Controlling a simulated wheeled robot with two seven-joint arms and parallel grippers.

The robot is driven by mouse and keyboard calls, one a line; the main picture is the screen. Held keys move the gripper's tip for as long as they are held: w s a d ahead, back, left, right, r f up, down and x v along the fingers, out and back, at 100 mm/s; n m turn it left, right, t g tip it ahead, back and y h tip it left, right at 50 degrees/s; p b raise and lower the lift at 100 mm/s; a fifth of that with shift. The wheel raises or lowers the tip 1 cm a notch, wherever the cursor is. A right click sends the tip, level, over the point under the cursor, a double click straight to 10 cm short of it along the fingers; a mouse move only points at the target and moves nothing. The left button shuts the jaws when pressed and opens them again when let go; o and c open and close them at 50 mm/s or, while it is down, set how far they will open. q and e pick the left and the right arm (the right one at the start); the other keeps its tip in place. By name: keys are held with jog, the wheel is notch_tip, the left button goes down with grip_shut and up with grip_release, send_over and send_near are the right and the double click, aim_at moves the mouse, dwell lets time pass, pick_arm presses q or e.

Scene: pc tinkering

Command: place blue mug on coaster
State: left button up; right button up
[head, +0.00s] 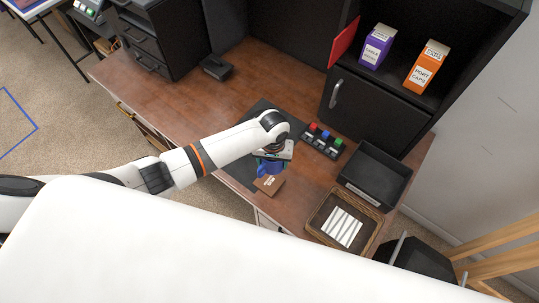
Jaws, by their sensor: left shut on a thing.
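The blue mug (265,167) is in my left gripper (271,160), which is shut on it. The mug is seen from above and is partly hidden by the gripper and wrist. Just below it in the picture is a brown coaster (269,185) with pale markings, on the desk at the edge of a dark mat (238,172). The mug overlaps the coaster's upper edge in the view; I cannot tell whether they touch. My right gripper is not in view.
Right of the gripper is a black rack (321,145) with red, blue and green pieces. A black tray (376,174) and a wicker basket (318,222) with white strips stand at the right. A dark cabinet (374,112) rises behind. The desk's left part (170,95) is mostly clear.

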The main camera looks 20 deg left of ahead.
pick_arm(q)
jog(key=shift+w, duration=0.1)
jog(key=shift+r+p, duration=0.2)
jog(key=shift+p, duration=0.3)
notch_tip(320, 180, down, 8)
jog(key=b, duration=0.5)
jog(key=shift+f, duration=0.1)
jog(key=shift+f+b, duration=0.55)
jog(key=shift+f, duration=0.1)
jog(key=shift+f, duration=0.4)
jog(key=o, duration=1.2)
jog(key=shift+o, duration=0.2)
notch_tip(320, 180, up, 12)
jog(key=shift+r+b, duration=0.1)
jog(key=shift+b, duration=0.6)
